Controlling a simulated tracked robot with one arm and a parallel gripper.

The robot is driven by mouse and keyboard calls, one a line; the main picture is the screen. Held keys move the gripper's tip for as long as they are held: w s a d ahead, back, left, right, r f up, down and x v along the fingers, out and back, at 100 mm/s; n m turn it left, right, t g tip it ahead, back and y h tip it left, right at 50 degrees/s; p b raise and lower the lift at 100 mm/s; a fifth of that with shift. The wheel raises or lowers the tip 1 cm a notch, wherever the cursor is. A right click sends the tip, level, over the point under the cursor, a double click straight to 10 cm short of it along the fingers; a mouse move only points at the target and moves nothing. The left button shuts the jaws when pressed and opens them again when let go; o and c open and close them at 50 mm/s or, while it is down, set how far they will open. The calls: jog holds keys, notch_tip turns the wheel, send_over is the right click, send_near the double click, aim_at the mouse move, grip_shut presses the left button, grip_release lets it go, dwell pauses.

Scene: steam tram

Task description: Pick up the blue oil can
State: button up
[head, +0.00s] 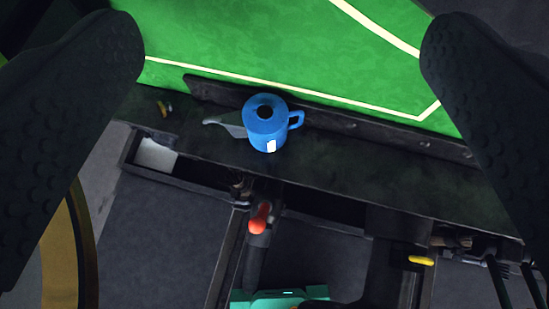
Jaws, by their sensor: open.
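The blue oil can (263,125) stands on a dark ledge, in the upper middle of the head view. It has a round dark opening on top, a loop handle on its right, a small white label low on its front and a grey spout to the left. My gripper (282,55) is open, with one dark textured finger at the left edge of the view and one at the right. The can lies in the gap between the fingers, beyond them and not touched. Nothing is held.
A green panel (250,45) with cream lines rises behind the ledge (355,175). Below the ledge are a red-tipped lever (258,218), a teal object (280,299), a yellow-handled part (421,261) and a white block (156,155). A small yellowish item (165,108) lies left of the can.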

jog(key=w+f+g+b, duration=0.1)
jog(key=w+f, duration=0.1)
jog(key=f, duration=0.6)
jog(key=w+f+g+b, duration=0.1)
jog(key=w+f, duration=0.2)
jog(key=f, duration=0.5)
jog(key=g+b, duration=0.2)
send_near(265, 133)
jog(key=b+x, duration=0.1)
jog(key=x, duration=1.1)
jog(key=shift+w+f, duration=0.1)
jog(key=shift+f, duration=0.05)
jog(key=c, duration=0.9)
